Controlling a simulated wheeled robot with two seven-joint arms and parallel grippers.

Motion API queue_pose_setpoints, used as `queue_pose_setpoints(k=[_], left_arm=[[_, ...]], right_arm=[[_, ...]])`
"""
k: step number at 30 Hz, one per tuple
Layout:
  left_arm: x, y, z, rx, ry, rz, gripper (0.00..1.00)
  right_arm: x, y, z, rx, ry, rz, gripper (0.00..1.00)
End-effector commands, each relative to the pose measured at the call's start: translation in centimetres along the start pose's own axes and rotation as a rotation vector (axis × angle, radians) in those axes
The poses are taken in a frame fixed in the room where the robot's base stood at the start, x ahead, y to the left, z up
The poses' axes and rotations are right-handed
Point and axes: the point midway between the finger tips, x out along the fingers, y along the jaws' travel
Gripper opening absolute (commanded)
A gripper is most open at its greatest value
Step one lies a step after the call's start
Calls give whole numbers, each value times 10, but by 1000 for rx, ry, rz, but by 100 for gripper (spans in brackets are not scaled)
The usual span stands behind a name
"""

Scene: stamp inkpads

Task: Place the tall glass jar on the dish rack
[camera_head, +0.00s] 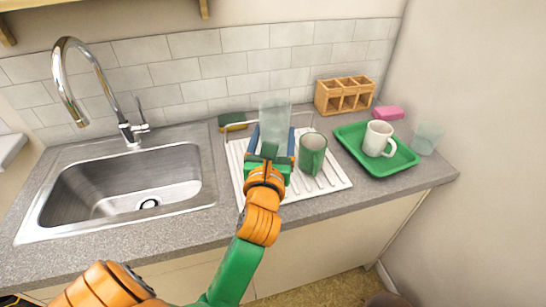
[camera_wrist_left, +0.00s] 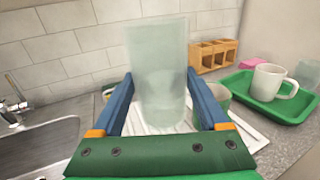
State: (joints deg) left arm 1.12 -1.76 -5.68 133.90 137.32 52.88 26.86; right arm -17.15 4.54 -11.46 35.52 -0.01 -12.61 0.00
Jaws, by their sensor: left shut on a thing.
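The tall glass jar (camera_head: 275,121) is clear and upright. My left gripper (camera_head: 270,140) is shut on it, with a blue finger on each side. The jar (camera_wrist_left: 158,70) fills the middle of the left wrist view between the two fingers (camera_wrist_left: 158,100). It is over the white dish rack (camera_head: 325,183), towards its back left part. The jar's base is partly hidden by the gripper in the head view, and I cannot tell whether it touches the rack. My right gripper is not in view.
A green mug (camera_head: 312,154) stands on the rack just right of the jar. A green tray (camera_head: 394,168) with a white mug (camera_head: 378,138) is further right, beside a clear glass (camera_head: 428,138). A wooden organizer (camera_head: 344,95), pink sponge (camera_head: 388,113) and green-yellow sponge (camera_head: 232,121) are behind. The sink (camera_head: 125,185) is left.

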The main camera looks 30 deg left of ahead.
Motion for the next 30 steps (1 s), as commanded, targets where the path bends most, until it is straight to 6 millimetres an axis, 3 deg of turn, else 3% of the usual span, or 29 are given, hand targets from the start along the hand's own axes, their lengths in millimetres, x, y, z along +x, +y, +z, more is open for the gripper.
queue_pose_setpoints(k=[6, 12, 16, 28, 29, 30], left_arm=[[39, 5, -42, 0, 1, 2, 0], [58, 7, -66, -2, 0, 1, 0], [57, 7, -91, -3, 2, 1, 0], [57, 6, -96, -3, -1, 0, 0], [57, 7, -95, -2, 0, 1, 85], [57, 7, -95, -2, 0, 1, 96]], right_arm=[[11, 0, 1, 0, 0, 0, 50], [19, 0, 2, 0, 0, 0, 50], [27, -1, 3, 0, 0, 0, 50], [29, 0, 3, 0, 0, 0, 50], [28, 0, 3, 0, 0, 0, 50], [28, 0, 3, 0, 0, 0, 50]])
